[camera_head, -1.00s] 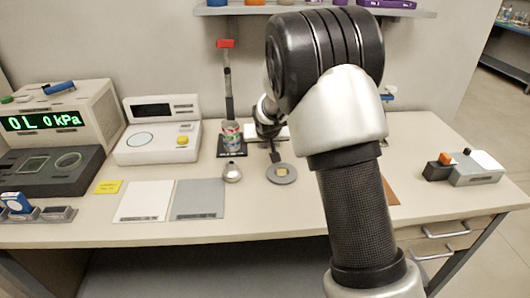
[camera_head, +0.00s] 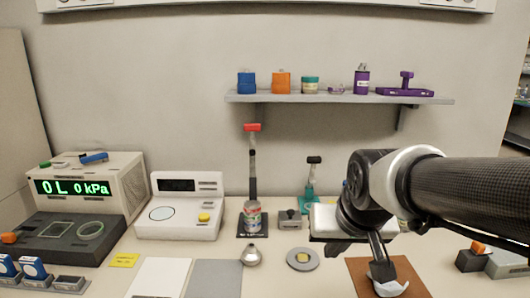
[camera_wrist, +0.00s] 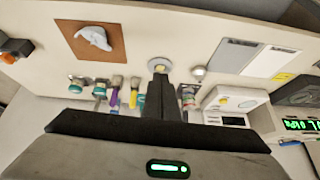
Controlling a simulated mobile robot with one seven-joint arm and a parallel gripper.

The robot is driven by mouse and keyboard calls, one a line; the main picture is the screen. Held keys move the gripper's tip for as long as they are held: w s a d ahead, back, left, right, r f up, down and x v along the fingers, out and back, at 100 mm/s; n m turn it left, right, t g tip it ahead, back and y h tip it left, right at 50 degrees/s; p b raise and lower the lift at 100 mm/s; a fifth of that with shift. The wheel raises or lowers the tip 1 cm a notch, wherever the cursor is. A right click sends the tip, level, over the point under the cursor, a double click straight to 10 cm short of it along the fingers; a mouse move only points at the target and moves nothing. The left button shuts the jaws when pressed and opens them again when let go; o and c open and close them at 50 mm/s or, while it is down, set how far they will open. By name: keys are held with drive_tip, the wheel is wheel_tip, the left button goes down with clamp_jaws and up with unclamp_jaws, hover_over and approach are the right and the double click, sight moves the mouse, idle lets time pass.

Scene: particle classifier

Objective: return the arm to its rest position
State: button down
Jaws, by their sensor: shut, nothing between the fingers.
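My arm reaches in from the right of the head view. My gripper (camera_wrist: 160,70) shows in the wrist view as dark fingers held together with nothing between them. In the head view the hand is above the bench, in front of the area between the round grey disc (camera_head: 303,258) and the brown mat (camera_head: 357,272). The disc has a yellowish centre and also shows just beyond the fingers in the wrist view.
A white crumpled-looking piece (camera_wrist: 97,38) lies on the brown mat. A can (camera_head: 252,217), a small metal vessel (camera_head: 252,256) and grey and white plates stand left of the disc. A pressure display box (camera_head: 85,187) is at far left.

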drive_tip(key=s, duration=1.2)
wheel_tip(320, 180, up, 21)
drive_tip(key=p, duration=2)
drive_tip(key=shift+s+d+g+p, duration=0.15)
drive_tip(key=shift+d+g+p, duration=0.15)
drive_tip(key=shift+d+p, duration=0.1)
